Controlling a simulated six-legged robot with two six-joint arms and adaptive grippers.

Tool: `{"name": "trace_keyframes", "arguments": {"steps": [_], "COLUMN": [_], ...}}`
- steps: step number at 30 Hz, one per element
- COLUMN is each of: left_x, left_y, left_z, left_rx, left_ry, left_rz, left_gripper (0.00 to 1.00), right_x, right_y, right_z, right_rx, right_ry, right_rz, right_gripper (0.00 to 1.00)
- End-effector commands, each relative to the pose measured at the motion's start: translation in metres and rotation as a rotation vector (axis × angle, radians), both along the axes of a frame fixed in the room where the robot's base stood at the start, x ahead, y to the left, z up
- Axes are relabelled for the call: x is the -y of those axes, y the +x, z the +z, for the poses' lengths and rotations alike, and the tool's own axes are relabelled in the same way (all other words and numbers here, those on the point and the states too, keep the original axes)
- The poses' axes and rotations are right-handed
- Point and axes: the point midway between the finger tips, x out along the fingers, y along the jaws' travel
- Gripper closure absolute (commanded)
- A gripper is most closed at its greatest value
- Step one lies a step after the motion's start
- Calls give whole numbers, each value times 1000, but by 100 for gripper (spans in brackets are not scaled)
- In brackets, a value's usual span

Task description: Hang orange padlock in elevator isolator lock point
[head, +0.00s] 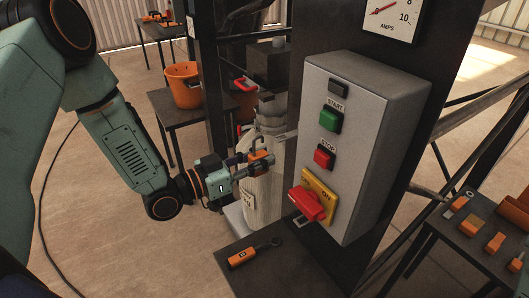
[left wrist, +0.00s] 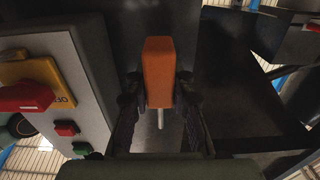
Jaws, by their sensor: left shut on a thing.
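My left gripper (head: 252,163) is shut on the orange padlock (head: 262,156), held in the air left of the grey control box. The padlock's metal shackle (head: 255,143) stands up. In the left wrist view the padlock's orange body (left wrist: 158,70) sits between the two dark fingers of the gripper (left wrist: 159,95). The handle (left wrist: 28,97) also shows in the left wrist view, apart from the padlock. A lock hole cannot be made out. My right gripper is not in view.
The grey control box (head: 360,130) carries a green START button (head: 330,120) and a red STOP button (head: 324,156). An orange-and-black item (head: 252,254) lies on a dark surface below. A pale sack-like object stands behind my gripper. A bench (head: 455,240) with several orange items is at right.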

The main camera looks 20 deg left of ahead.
Motion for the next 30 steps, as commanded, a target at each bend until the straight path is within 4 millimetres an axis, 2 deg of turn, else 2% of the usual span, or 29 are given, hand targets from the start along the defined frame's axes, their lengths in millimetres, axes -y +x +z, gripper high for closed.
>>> {"name": "trace_keyframes", "arguments": {"steps": [7,30], "left_x": [-9,-9], "left_y": [-11,-11], "left_z": [2,1], "left_rx": [0,1], "left_ry": [-1,0], "left_rz": [0,-1], "left_gripper": [100,100], "right_x": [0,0], "right_y": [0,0], "right_z": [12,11], "right_rx": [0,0], "right_ry": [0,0], "right_rz": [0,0], "right_gripper": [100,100]}}
